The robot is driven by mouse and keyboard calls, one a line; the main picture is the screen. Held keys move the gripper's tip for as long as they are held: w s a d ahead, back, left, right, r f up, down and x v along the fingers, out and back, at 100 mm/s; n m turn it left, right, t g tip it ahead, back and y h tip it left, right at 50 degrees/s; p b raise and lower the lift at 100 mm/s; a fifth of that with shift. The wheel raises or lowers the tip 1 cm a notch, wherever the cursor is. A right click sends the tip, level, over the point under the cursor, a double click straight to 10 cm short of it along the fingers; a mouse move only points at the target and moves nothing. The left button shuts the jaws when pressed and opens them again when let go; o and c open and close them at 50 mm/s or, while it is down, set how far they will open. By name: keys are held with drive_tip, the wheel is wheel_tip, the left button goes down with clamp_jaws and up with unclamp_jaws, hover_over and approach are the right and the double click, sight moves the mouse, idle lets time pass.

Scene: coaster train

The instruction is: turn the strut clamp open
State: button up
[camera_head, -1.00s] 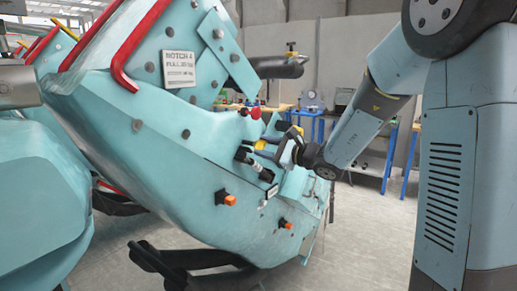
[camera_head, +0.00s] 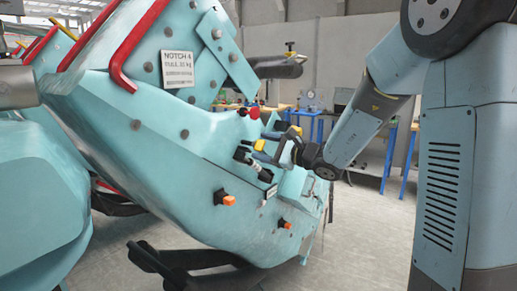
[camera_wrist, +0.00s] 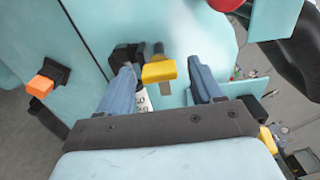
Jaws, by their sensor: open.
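A small yellow-tipped lever (camera_wrist: 158,72) on a black clamp block (camera_wrist: 127,54) shows in the wrist view, on the turquoise car body. I take it to be the strut clamp's lever; a grey rod shows behind it. My gripper (camera_wrist: 163,66) is open, with one blue finger on each side of the yellow tip. A gap shows on both sides; contact cannot be made out. In the head view the yellow tip (camera_head: 259,145) lies by my fingers, and my gripper (camera_head: 266,148) partly hides the area around it.
A red knob (camera_head: 254,112) sits just above. Orange-tipped latches (camera_head: 229,200) (camera_head: 285,224) are lower on the turquoise car body (camera_head: 165,160). A black part (camera_wrist: 295,50) is at right in the wrist view. Blue-legged benches (camera_head: 408,160) stand behind.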

drive_tip(key=v, duration=1.4)
drive_tip(key=shift+w+a, duration=0.1)
